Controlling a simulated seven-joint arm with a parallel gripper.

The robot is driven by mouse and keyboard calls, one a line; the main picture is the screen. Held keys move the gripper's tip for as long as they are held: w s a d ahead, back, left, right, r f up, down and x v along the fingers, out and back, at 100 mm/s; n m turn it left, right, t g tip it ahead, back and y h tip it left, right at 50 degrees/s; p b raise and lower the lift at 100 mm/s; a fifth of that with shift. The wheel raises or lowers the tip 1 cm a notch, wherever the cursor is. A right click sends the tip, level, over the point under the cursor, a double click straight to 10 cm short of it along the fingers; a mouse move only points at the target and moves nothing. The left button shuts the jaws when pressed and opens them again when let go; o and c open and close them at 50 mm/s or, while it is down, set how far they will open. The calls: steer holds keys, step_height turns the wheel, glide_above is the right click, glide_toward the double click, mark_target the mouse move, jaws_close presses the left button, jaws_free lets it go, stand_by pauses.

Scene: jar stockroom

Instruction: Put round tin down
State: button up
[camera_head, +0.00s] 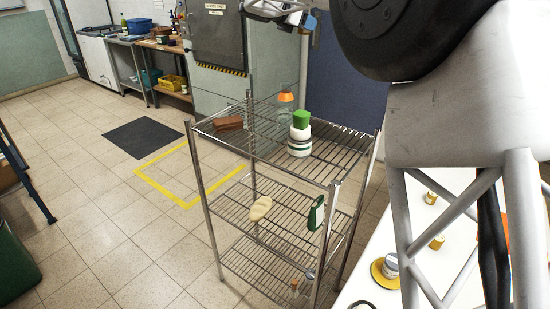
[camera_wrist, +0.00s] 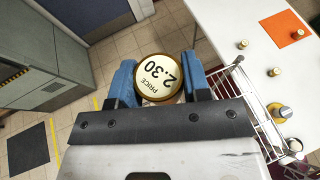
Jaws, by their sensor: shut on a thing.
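The round tin (camera_wrist: 161,78) has a gold rim and a pale lid that reads "PRICE 2.30". My gripper (camera_wrist: 163,70) is shut on it, with one blue finger on each side of the tin in the wrist view. The tin is held in the air above the floor. In the head view only part of my gripper (camera_head: 283,12) shows at the top edge, beyond the wire rack, and I cannot make out the tin there.
A wire rack (camera_head: 333,183) holds a brown block (camera_head: 228,122), an orange-lidded jar (camera_head: 286,97) and a green-topped striped stack (camera_head: 300,136) on top. A white table (camera_wrist: 234,20) carries an orange mat (camera_wrist: 285,28) and several small tins. The rack's top has free room.

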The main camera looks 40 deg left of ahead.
steer(key=s+a+f+m+g+h, duration=0.2)
steer(key=s+a+f+m+h, duration=0.2)
steer(key=s+a+f, duration=1.2)
steer(key=s+a+f+m+g+h, duration=0.1)
steer(key=s+a+f, duration=0.3)
steer(key=s+f, duration=0.4)
steer(key=s+a+f, duration=0.4)
steer(key=s+f, duration=0.4)
steer(key=s, duration=0.1)
steer(key=w+d+f+n+t+y, duration=0.2)
steer(key=d+f+n+y, duration=0.1)
steer(key=d+f, duration=1.2)
steer(key=d+f+n+t+y, duration=0.1)
steer(key=d+f+n+y, duration=0.1)
steer(key=d+f, duration=0.8)
steer(key=w+d+f+n+y, duration=0.1)
steer(key=d+f+n+y, duration=0.2)
steer(key=d+f, duration=0.6)
steer(key=d+y, duration=0.1)
steer(key=d, duration=0.7)
steer(key=shift+d+f+n+t, duration=0.3)
steer(key=shift+d+f+t, duration=0.05)
steer(key=shift+d+t, duration=0.05)
